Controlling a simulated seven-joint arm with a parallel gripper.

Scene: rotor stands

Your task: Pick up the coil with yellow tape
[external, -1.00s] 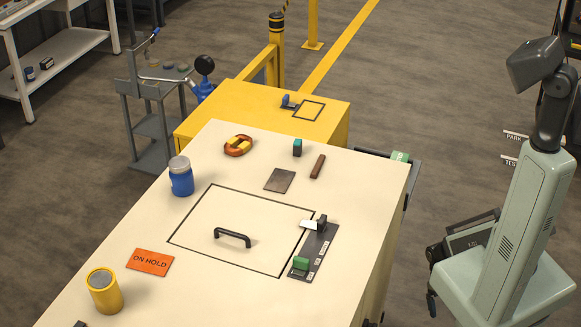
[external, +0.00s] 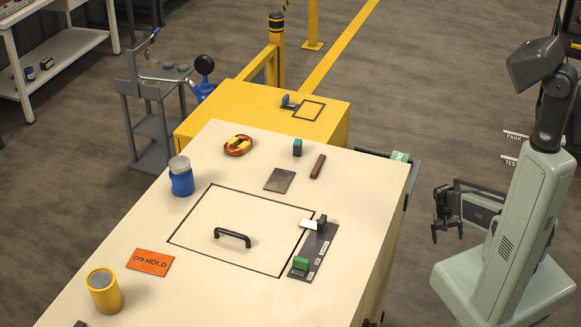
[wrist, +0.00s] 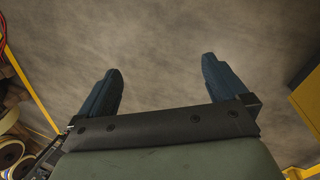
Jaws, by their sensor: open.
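The coil with yellow tape (external: 238,146) is an orange-brown ring with yellow bands. It lies flat near the far left edge of the cream bench top (external: 205,255) in the external view. My gripper (external: 448,238) is at the right of the external view, beside my base and well apart from the bench and the coil. In the wrist view my gripper (wrist: 165,90) shows two blue fingers spread wide with only grey floor between them. The coil does not show clearly in the wrist view.
On the bench stand a blue jar (external: 181,177), a yellow can (external: 104,291), a green-topped block (external: 297,147), a brown bar (external: 318,166), a dark plate (external: 280,180), and a black handle (external: 232,238). A switch panel (external: 313,250) sits at right. A yellow cabinet (external: 245,105) adjoins behind.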

